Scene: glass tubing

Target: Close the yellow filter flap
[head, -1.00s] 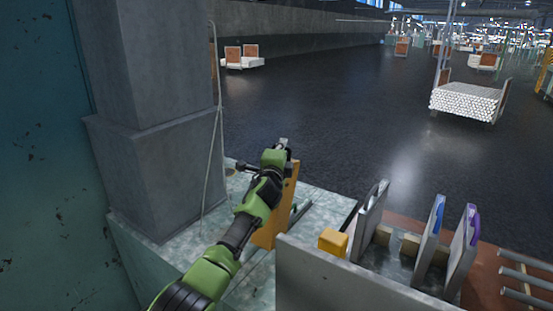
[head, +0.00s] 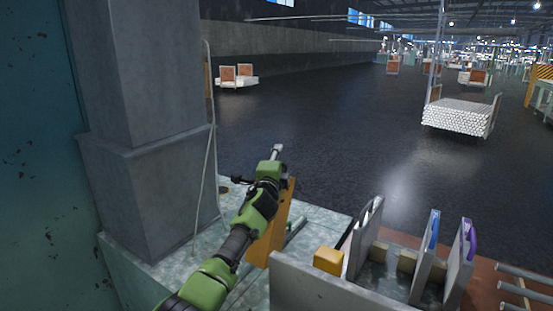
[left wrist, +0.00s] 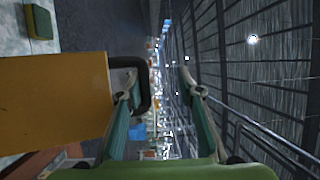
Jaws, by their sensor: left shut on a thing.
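The yellow filter flap (head: 276,232) stands up as a tilted orange-yellow panel on the pale machine top in the head view. In the left wrist view the flap (left wrist: 55,100) fills the left side, with a black loop handle (left wrist: 146,92) at its edge. My left gripper (head: 277,151) is at the flap's upper end. In the left wrist view one finger of the left gripper (left wrist: 160,78) overlaps the handle, and the gripper is shut on the handle. The exact contact is hard to make out. The arm hides part of the flap. My right gripper is not in view.
A yellow block (head: 328,261) sits right of the flap, by a grey wall (head: 330,290). Upright grey plates with a blue handle (head: 434,229) and a purple handle (head: 468,240) stand farther right. A grey column (head: 150,180) rises at left. Dark floor lies open behind.

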